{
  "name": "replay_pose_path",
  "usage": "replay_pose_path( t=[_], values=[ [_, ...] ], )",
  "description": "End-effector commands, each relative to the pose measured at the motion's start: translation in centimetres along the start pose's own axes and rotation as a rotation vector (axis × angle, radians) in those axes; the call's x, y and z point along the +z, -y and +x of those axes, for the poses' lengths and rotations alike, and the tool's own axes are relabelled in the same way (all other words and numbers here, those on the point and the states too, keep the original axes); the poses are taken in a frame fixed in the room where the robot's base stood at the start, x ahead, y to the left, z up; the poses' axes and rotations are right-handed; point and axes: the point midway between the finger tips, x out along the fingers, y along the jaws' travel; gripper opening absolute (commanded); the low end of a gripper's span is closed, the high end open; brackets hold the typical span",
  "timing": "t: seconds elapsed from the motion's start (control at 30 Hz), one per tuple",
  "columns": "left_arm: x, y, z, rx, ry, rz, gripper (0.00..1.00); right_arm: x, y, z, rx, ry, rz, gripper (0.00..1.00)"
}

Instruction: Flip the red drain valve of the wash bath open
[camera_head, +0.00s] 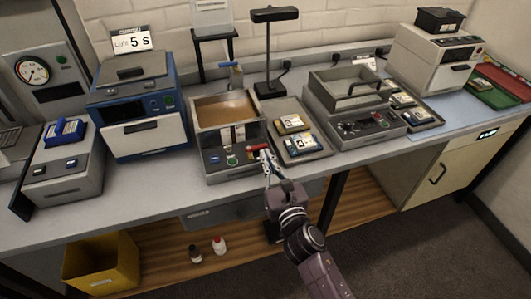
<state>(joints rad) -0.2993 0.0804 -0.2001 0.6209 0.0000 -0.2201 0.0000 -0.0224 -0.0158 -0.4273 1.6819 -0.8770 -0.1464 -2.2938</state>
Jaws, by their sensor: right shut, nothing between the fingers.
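The wash bath (212,140) is a grey box in the middle of the bench, with brownish liquid in its open basin. Its red drain valve (256,147) is a small red handle at the front right of the bath's panel. My right gripper (266,157) is shut and empty, with its fingertips right at the red valve. I cannot tell whether they touch it. The fingers partly cover the valve's right end. My left gripper is not in view.
A tray (322,153) with two labelled packs stands right of the bath. A blue machine (137,100) stands to its left. A black lamp (271,50) stands behind. A yellow bin (101,265) and two small bottles sit on the lower shelf.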

Motion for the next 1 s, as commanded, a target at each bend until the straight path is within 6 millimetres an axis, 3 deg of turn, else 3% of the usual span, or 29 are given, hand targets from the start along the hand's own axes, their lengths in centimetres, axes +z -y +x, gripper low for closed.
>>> replay_pose_path(
  t=[0.2,1.0],
  values=[
    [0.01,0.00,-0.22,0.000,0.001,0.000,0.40,-0.02,0.04,1.18,-0.001,-0.001,0.001,0.00],
    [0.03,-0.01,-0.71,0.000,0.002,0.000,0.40,0.01,0.24,1.40,0.059,0.000,-0.001,0.00]
  ],
)
